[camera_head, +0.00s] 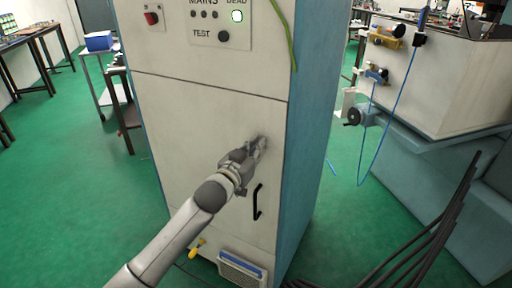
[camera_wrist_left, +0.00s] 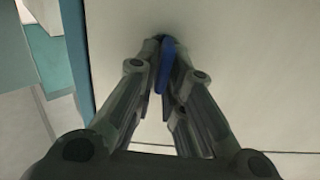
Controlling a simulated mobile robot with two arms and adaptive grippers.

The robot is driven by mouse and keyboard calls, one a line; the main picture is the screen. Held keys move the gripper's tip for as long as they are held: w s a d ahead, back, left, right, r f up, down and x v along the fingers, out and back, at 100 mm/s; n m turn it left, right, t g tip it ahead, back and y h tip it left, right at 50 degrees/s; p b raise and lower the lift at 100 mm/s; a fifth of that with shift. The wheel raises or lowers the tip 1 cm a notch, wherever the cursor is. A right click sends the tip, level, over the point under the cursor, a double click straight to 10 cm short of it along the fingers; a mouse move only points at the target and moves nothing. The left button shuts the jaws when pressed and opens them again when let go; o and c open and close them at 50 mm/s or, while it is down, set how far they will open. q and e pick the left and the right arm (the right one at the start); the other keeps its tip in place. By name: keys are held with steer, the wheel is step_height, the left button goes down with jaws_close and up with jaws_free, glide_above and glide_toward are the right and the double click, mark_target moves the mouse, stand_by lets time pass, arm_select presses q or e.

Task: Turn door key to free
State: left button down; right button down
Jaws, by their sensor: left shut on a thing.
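My left gripper (camera_head: 258,146) is at the lower door (camera_head: 185,125) of the tall white cabinet, above and beside the black door handle (camera_head: 257,202). In the left wrist view, my left gripper (camera_wrist_left: 165,75) is shut on a blue key (camera_wrist_left: 166,62) close to the door's face. The key's flat blue bow shows between the fingers. The lock behind it is hidden, so I cannot tell the key's exact turn. The door looks closed. My right gripper is not in view.
Black cables (camera_head: 425,235) lie at the lower right. A machine (camera_head: 440,90) stands to the right. Green floor (camera_head: 70,180) is free at the left.

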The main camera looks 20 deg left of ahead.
arm_select(q)
steer(key=m, duration=0.1)
steer(key=m+p, duration=0.2)
steer(key=shift+d+r+m, duration=0.1)
steer(key=shift+d+m, duration=0.15)
steer(key=shift+m, duration=0.05)
steer(key=shift+s+d+f+m+p, duration=0.2)
steer(key=shift+m+p, duration=0.3)
steer(key=shift+m, duration=1.8)
steer(key=shift+w+d+f+m+p, duration=0.1)
steer(key=shift+f+m+p, duration=0.3)
steer(key=shift+m, duration=1.9)
steer(key=shift+s+d+f+m+p, duration=0.15)
steer(key=shift+m+p, duration=0.4)
steer(key=shift+m, duration=1.75)
steer(key=shift+w+f, duration=0.1)
steer(key=c, duration=1.6)
jaws_free()
